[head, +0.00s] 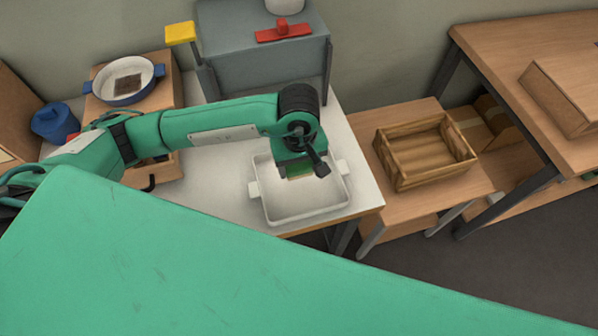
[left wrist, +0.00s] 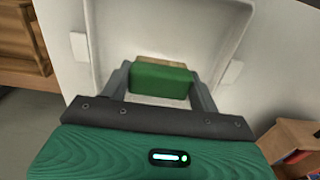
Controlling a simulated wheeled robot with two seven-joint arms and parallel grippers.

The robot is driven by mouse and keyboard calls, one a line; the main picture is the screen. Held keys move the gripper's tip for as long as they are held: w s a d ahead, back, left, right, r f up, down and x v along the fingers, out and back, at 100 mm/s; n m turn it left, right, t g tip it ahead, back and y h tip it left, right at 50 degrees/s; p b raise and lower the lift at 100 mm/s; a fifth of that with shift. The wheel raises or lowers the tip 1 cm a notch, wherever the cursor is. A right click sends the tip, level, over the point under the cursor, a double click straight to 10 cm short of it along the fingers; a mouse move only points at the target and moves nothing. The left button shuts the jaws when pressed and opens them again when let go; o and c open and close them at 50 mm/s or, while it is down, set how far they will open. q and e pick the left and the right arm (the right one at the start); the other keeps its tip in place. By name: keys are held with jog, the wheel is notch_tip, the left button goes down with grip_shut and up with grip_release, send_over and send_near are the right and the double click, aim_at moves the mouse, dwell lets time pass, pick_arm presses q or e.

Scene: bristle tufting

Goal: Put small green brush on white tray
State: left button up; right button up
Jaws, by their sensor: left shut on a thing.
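The white tray (head: 300,218) sits on the white table, near its front right corner. It also fills the upper middle of the left wrist view (left wrist: 108,28). My left gripper (head: 302,174) is over the tray. In the left wrist view my left gripper (left wrist: 160,88) is shut on the small green brush (left wrist: 160,80), with a finger at each side of it. The brush has a green block and a tan part behind it. In the head view the brush (head: 299,171) shows just under the gripper. I cannot tell whether it touches the tray floor. My right gripper is not in view.
A grey machine (head: 265,65) with a red part (head: 284,32) stands behind the tray. A blue-handled white pan (head: 125,80) sits at the back left. A wooden crate (head: 425,150) stands on a lower table to the right. My large green body part covers the foreground.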

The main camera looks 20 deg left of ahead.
aim_at(299, 175)
pick_arm(q)
notch_tip(299, 175, down, 4)
jog(key=shift+r+p, duration=0.1)
jog(key=shift+p, duration=0.2)
jog(key=shift+f, duration=0.6)
jog(key=o, duration=1)
jog(key=shift+c, duration=0.2)
jog(key=shift+r, duration=0.3)
notch_tip(299, 175, up, 4)
jog(key=shift+r+b, duration=0.1)
jog(key=shift+b, duration=0.45)
notch_tip(299, 175, up, 7)
jog(key=shift+f+b, duration=0.1)
jog(key=shift+b, duration=0.45)
jog(key=shift+r, duration=0.45)
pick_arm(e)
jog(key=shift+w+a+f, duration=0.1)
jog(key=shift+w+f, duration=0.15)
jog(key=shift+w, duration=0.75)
